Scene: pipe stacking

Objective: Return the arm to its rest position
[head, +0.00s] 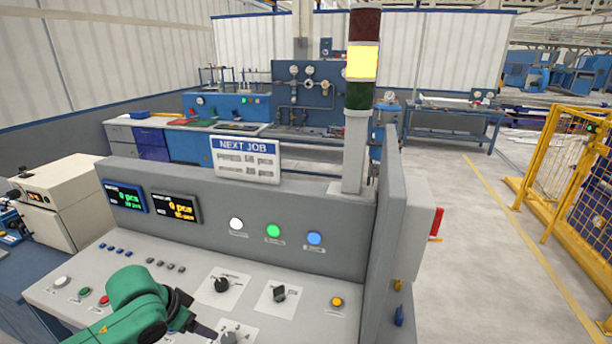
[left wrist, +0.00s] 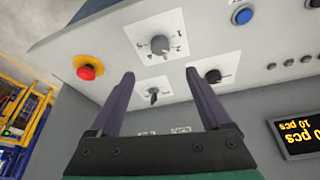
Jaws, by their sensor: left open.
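My left gripper (head: 196,314) is at the bottom of the head view, on the end of my green arm, over the sloping control panel (head: 130,262). In the left wrist view its two dark fingers stand wide apart with nothing between them (left wrist: 160,82). I cannot tell whether a finger touches the panel. My right gripper is in neither view.
A red button (left wrist: 87,70) on a yellow base is left of the fingers in the wrist view. Behind the panel, a light tower (head: 360,110) glows yellow beside a NEXT JOB sign (head: 246,160). A yellow fence (head: 555,165) stands right. Floor (head: 475,250) between is clear.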

